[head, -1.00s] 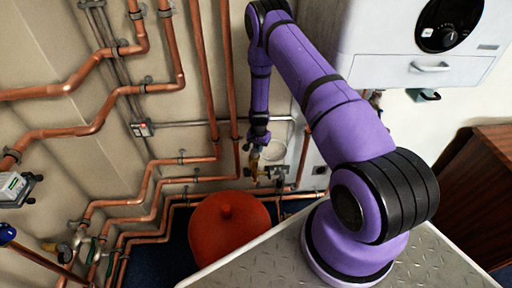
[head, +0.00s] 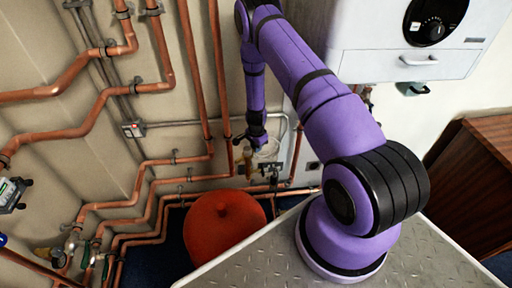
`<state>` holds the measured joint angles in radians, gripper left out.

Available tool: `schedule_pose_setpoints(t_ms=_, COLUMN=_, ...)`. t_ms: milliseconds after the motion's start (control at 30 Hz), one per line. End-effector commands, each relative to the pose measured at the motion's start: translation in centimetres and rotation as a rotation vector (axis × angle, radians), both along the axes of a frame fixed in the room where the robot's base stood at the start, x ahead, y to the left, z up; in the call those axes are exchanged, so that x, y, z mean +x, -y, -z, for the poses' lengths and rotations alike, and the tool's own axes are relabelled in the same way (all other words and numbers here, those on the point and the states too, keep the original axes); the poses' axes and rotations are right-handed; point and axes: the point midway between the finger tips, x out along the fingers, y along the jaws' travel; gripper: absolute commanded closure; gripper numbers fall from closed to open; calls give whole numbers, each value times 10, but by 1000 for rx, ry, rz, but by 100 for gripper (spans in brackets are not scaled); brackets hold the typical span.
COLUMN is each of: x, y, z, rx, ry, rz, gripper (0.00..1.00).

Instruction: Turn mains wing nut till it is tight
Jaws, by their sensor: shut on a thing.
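My gripper (head: 254,147) is at the lower end of my purple arm, close to the pipework at the wall. It is shut on a small brass-coloured piece (head: 248,159); at this size I cannot tell whether this is the mains wing nut. A grey metal fitting (head: 270,167) shows just to the right of it, in front of a pale round container. I cannot make out contact between the piece and the fitting. The fingertips are tiny and partly hidden. No wing nut shape can be read clearly elsewhere.
Copper pipes (head: 200,80) run down and across the wall at left. A red rounded vessel (head: 222,225) stands below my gripper. A white boiler (head: 400,45) with a black dial hangs at upper right. A brown wooden cabinet (head: 470,190) stands at right.

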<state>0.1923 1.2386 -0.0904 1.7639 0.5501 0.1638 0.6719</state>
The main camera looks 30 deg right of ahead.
Motion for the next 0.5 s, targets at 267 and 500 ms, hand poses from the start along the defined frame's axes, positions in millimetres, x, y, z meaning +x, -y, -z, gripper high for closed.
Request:
schedule_pose_setpoints(t_ms=267, x=0, y=0, z=0, rx=0, ry=0, rz=7, gripper=100)
schedule_pose_setpoints(t_ms=500, x=0, y=0, z=0, rx=0, ry=0, rz=5, gripper=64)
